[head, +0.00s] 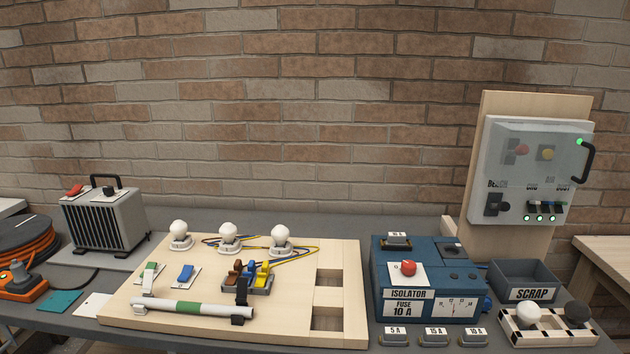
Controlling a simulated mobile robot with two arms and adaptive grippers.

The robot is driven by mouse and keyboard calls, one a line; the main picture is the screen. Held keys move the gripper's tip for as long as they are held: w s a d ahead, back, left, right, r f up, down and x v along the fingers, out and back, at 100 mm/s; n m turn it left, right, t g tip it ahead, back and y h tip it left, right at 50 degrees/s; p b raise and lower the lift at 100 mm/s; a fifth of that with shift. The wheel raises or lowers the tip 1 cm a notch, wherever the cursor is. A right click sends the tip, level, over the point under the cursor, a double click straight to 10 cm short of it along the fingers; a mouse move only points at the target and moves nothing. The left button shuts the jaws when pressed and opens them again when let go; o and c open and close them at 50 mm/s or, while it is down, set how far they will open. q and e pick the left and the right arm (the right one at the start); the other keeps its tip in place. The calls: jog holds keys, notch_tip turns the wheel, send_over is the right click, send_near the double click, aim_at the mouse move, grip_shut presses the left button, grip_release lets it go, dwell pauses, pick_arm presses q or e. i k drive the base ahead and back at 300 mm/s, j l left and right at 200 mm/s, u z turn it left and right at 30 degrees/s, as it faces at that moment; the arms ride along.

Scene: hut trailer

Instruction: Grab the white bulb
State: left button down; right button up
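A white bulb (527,315) stands in a small black-and-white edged rack (548,338) at the lower right, in front of the scrap bin. Three more white bulbs sit in holders on the wooden board: a left one (179,229), a middle one (228,232) and a right one (281,236). Neither of my grippers shows in the head view.
The wooden board (340,262) also carries switches, wires and a tube. A blue isolator box (428,300), labelled fuses (434,337) and a scrap bin (522,277) stand right of it. A clear-covered panel (540,165) rises behind. A heater (103,221) stands left.

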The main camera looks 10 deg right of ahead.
aim_at(577, 312)
jog(key=z, duration=1.75)
